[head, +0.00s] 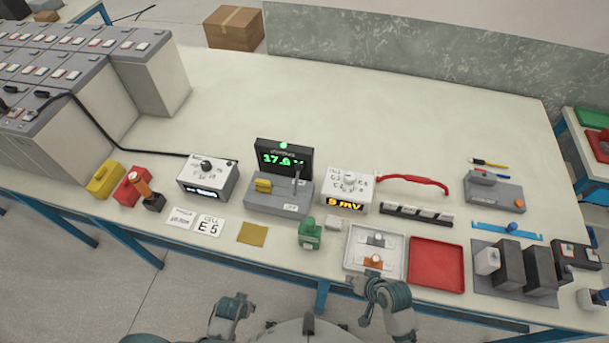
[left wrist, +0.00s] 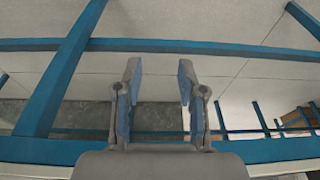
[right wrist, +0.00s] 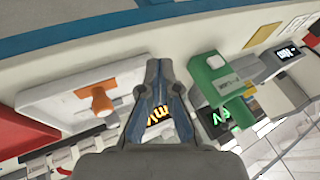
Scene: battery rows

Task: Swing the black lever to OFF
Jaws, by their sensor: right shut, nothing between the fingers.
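The unit with a green-lit display (head: 284,157) stands near the middle of the bench on a grey base (head: 268,204). A thin dark lever (head: 296,181) stands up at the right part of that base, with a yellow block (head: 263,186) at the left part. A small label lies at the base's front right; its word is too small to read surely. My right gripper (head: 376,287) is shut and empty by the white tray at the front edge; its fingers (right wrist: 158,68) meet in the right wrist view. My left gripper (head: 236,300) is open and empty at the front edge, fingers apart (left wrist: 159,85).
A green block (head: 310,234) stands in front of the unit. A white tray (head: 351,262) and a red tray (head: 437,265) lie at the right front. Knob boxes (head: 209,181) (head: 347,192) flank the unit. Grey batteries (head: 150,75) fill the back left. Bench behind the unit is clear.

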